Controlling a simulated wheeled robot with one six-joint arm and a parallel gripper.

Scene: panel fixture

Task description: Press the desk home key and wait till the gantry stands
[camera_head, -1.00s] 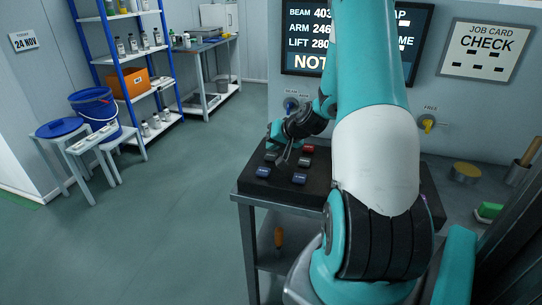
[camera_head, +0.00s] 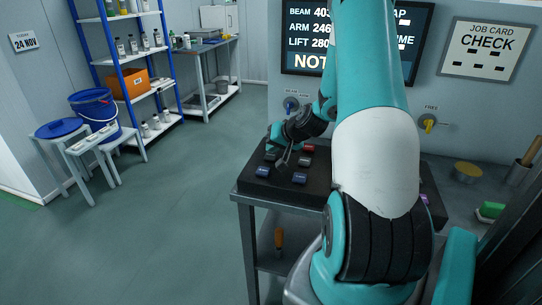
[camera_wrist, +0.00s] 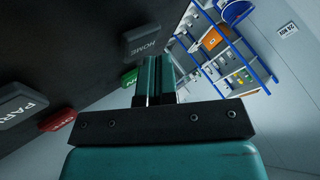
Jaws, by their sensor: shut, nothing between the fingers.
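The grey HOME key (camera_wrist: 145,40) sits on the dark desk panel in the wrist view, just beyond my fingertips. My gripper (camera_wrist: 155,62) is shut and empty, its two fingers side by side. In the head view my gripper (camera_head: 283,165) is low over the key desk (camera_head: 325,195), among the keys. I cannot tell whether the fingertips touch a key. I do not make out the gantry.
A green key (camera_wrist: 130,77), a red key (camera_wrist: 57,120) and a PARK key (camera_wrist: 20,108) lie near HOME. Blue keys (camera_head: 299,178) sit at the desk's front. A yellow FREE knob (camera_head: 428,123) is on the wall. Open floor lies left of the desk.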

